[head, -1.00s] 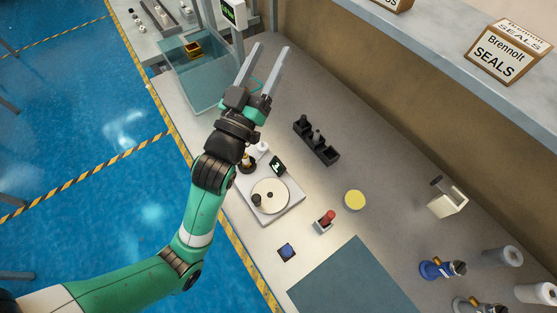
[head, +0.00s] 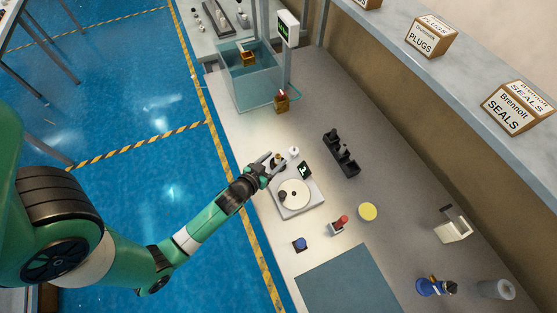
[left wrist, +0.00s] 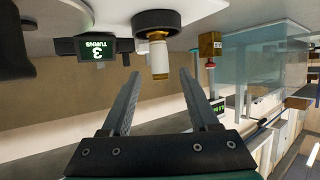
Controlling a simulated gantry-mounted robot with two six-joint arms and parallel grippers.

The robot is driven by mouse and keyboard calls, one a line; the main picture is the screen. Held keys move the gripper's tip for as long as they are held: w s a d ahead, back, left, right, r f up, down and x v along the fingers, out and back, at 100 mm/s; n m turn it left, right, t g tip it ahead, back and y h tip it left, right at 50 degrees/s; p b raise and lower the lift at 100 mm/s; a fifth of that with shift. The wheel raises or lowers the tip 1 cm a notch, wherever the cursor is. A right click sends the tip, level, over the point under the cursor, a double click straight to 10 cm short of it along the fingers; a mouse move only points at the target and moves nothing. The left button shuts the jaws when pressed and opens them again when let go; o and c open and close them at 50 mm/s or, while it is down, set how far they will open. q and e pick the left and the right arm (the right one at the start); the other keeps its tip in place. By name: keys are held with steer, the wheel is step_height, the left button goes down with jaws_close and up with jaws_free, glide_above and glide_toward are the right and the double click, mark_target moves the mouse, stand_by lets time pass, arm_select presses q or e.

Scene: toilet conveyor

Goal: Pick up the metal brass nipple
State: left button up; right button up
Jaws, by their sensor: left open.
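The brass nipple (left wrist: 158,56) is a short upright cylinder, pale in the middle with brass-coloured ends, seated in a round black base (left wrist: 155,21). The left wrist view shows it upside down. In the head view it is small and partly hidden by my left gripper (head: 276,160). That gripper is open and empty. In the left wrist view its two fingers (left wrist: 160,75) point towards the nipple, with the nipple's free end in line with the gap between the fingertips. I cannot tell whether they touch it. My right gripper is not in view.
A turntable device (head: 294,194) with a small display (head: 305,170) stands close by, and a white knob (head: 293,152) beside the gripper. A black rack (head: 341,154), a red-topped switch (head: 339,225), a yellow disc (head: 367,212) and a glass tank (head: 250,85) stand around. Bare bench lies between them.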

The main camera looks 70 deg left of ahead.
arm_select(q)
steer(key=shift+b+x, duration=0.4)
steer(key=shift+x, duration=2.65)
steer(key=shift+s+f, duration=0.1)
jaws_close()
